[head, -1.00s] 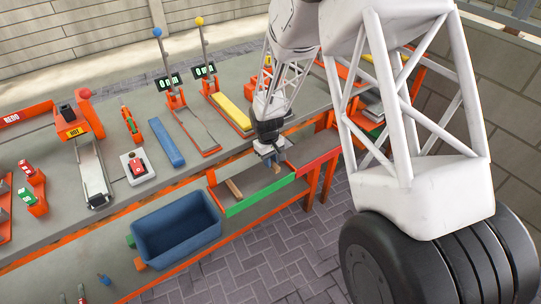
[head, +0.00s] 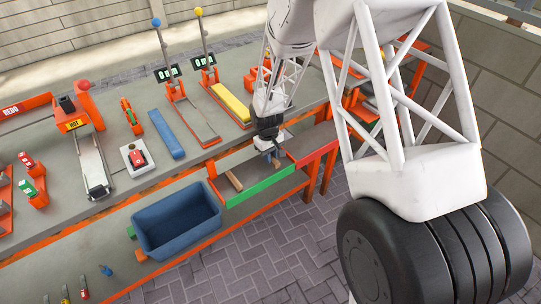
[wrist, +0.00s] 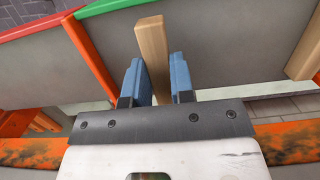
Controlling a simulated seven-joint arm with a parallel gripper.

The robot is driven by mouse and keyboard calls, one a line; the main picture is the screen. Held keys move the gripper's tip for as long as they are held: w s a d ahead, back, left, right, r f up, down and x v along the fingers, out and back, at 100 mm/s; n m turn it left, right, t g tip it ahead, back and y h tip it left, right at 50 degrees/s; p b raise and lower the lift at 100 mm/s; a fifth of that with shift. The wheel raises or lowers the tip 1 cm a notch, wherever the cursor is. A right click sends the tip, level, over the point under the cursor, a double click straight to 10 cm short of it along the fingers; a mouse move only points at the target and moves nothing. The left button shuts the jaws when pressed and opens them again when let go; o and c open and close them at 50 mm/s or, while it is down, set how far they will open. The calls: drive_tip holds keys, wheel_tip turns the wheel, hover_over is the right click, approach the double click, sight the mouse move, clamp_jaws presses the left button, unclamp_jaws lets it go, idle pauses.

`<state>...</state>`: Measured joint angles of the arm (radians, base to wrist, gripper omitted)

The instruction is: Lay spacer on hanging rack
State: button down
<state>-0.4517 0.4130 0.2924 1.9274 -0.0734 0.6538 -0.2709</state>
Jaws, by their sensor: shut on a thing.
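The spacer I hold is a light wooden bar (wrist: 152,48), upright in the wrist view and reaching out beyond my fingertips. My gripper (wrist: 157,82) has two blue fingers, one on each side of the bar, and is shut on it. In the head view my gripper (head: 274,158) is over the hanging rack, a grey shelf with a green front edge (head: 260,190) and a red front edge (head: 318,158). A second wooden bar (head: 235,181) lies in the rack's left part; it also shows at the wrist view's right edge (wrist: 306,52). Whether the held bar touches the rack is unclear.
A blue bin (head: 178,222) stands to the left of the rack on the lower shelf. The grey bench (head: 215,158) behind carries a blue bar (head: 166,134), a yellow bar (head: 231,103) and several devices. Brick paving lies in front.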

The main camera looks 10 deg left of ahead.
drive_tip(key=shift+f, duration=0.65)
drive_tip(key=c, duration=0.9)
unclamp_jaws()
drive_tip(key=shift+w+a+r, duration=0.15)
drive_tip(key=shift+r, duration=1.1)
drive_tip(key=shift+w+a+r, duration=0.15)
drive_tip(key=shift+r, duration=1.15)
drive_tip(key=shift+w+a+r, duration=0.15)
drive_tip(key=shift+r, duration=1.1)
